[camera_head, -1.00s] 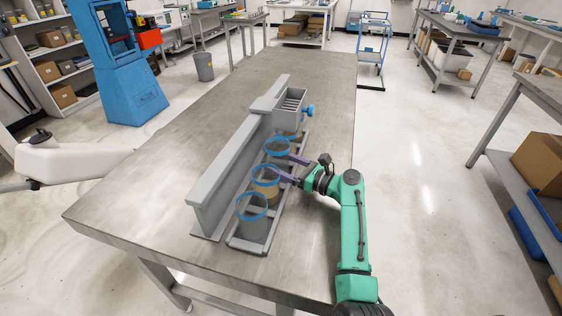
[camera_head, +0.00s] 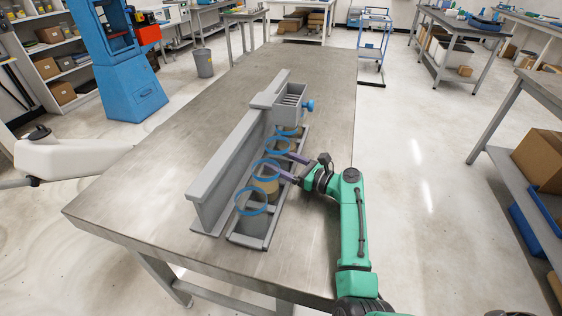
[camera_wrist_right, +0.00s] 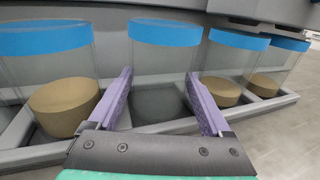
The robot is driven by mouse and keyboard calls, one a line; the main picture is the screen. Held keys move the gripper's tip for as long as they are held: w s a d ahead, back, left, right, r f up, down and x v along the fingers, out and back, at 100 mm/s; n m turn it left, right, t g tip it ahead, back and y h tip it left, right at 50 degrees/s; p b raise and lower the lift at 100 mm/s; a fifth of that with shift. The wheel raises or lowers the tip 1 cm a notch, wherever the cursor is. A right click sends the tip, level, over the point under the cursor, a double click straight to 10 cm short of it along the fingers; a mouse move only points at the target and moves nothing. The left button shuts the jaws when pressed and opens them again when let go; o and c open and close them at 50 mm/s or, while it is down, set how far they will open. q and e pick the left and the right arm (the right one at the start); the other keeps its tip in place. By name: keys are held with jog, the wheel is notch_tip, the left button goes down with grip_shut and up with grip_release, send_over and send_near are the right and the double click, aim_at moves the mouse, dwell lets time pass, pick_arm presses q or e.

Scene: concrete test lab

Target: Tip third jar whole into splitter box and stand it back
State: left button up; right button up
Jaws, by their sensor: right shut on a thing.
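Several clear jars with blue rims stand in a row in a grey rack (camera_head: 236,240). My right gripper (camera_head: 286,165) is shut on the third jar from the near end (camera_head: 278,145). In the right wrist view that jar (camera_wrist_right: 165,65) is upright between the purple fingers, its base level with its neighbours, and looks empty and dark inside. A jar with tan contents (camera_wrist_right: 62,70) is on its left and two more (camera_wrist_right: 222,66) on its right. The nearest jar (camera_head: 252,201) looks grey. The splitter box (camera_head: 289,98), grey with a slotted top, is at the far end. My left gripper is out of view.
A tall grey fence (camera_head: 226,165) runs along the left of the jars. The blue knob (camera_head: 309,106) is on the splitter box's right side. The metal table (camera_head: 150,190) is bare left of the fence and beyond the box.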

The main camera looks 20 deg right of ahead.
jog(key=shift+f, duration=0.15)
jog(key=o, duration=1.5)
jog(key=shift+p+v, duration=0.9)
jog(key=shift+v, duration=0.35)
jog(key=shift+p+v, duration=1.2)
jog(key=shift+v, duration=1.1)
